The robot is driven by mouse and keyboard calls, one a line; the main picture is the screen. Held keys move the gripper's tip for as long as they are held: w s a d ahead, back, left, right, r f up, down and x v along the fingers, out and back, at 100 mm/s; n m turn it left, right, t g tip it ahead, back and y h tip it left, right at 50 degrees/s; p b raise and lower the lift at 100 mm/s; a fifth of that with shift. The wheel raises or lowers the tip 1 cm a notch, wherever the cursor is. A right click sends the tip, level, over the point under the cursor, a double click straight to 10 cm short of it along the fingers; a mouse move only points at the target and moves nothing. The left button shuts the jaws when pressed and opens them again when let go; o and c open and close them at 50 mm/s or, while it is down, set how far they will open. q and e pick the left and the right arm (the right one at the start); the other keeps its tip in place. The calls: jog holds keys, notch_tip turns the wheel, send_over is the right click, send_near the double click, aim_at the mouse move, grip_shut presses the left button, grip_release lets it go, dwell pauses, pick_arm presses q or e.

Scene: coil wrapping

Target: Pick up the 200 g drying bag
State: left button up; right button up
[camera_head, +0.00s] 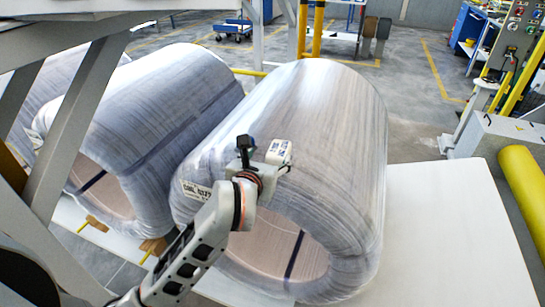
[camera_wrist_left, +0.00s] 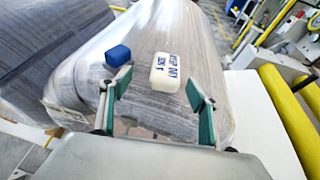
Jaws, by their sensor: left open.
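A small white drying bag (camera_head: 279,151) with dark blue lettering lies on top of the front wrapped coil (camera_head: 330,120). It also shows in the left wrist view (camera_wrist_left: 166,73), ahead of and between the two fingertips. My left gripper (camera_head: 262,166) is close beside the bag in the head view. In the wrist view its green-padded fingers (camera_wrist_left: 158,88) stand apart with nothing held between them. Whether a finger touches the bag cannot be told. My right gripper is not in view.
A small blue block (camera_wrist_left: 118,56) lies left of the bag, close to the left finger. A second wrapped coil (camera_head: 150,100) stands to the left. A yellow roller (camera_head: 525,190) and a white flat surface (camera_head: 445,240) are on the right. A grey frame crosses the upper left.

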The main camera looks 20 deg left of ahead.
aim_at(277, 152)
pick_arm(q)
jog(key=shift+d+f, duration=0.2)
jog(key=shift+d, duration=0.15)
jog(key=shift+w+f, duration=0.15)
jog(key=shift+w, duration=0.1)
jog(key=x, duration=0.7)
jog(key=shift+d, duration=0.3)
jog(key=c, duration=1.3)
